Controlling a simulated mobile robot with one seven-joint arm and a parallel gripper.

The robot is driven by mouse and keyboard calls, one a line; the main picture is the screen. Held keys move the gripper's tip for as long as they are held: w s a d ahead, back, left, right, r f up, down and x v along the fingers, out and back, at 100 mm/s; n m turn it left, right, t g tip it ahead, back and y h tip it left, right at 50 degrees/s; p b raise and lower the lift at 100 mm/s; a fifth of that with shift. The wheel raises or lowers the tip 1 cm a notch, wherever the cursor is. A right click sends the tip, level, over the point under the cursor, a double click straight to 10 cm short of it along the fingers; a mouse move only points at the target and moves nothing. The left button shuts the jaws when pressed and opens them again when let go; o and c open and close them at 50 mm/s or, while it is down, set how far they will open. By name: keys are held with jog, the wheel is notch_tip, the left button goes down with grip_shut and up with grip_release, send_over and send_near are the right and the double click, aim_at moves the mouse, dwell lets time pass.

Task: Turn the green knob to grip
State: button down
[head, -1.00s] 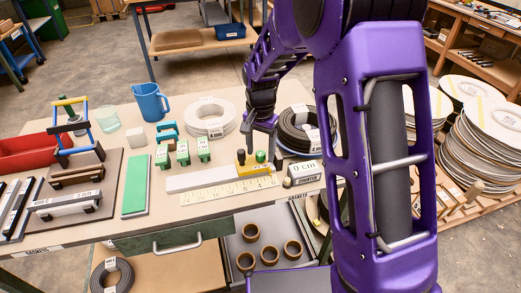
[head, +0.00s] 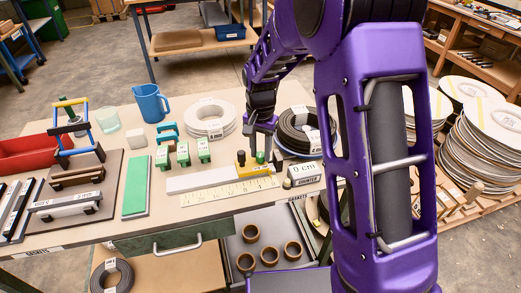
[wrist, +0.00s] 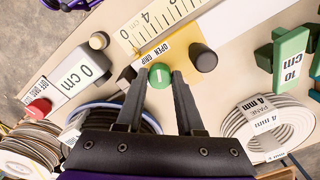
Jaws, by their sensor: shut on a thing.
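The green knob (wrist: 159,76) has a pale mark on top and sits at the end of a yellow plate (wrist: 185,58) labelled "OPEN GRIP". In the head view the knob (head: 260,157) is partly hidden by my gripper. My gripper (wrist: 159,78) is shut on the knob, with one dark finger at each side of it. It reaches down from above, and its fingers also show in the head view (head: 262,148). The mark on the knob runs roughly up and down in the wrist view.
A dark post (wrist: 203,57) stands on the yellow plate beside a ruler (wrist: 160,20). A "0 cm" counter block (wrist: 78,74) with a red button (wrist: 39,108) is close by. Coiled rings lie on both sides. Green blocks (head: 183,153) stand to the left on the table.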

aim_at(261, 155)
jog(key=n+p, duration=0.1)
jog(key=n, duration=0.4)
jog(key=shift+r+n+p, duration=0.1)
jog(key=shift+n+p, duration=0.2)
jog(key=shift+n, duration=0.1)
jog(key=n+p, duration=0.1)
jog(key=n, duration=0.4)
jog(key=shift+w+n, duration=0.1)
jog(key=shift+n, duration=0.3)
jog(key=c, duration=0.5)
grip_release()
notch_tip(261, 155, up, 17)
jog(key=p, duration=0.2)
jog(key=shift+r+p, duration=0.15)
jog(key=shift+p, duration=0.25)
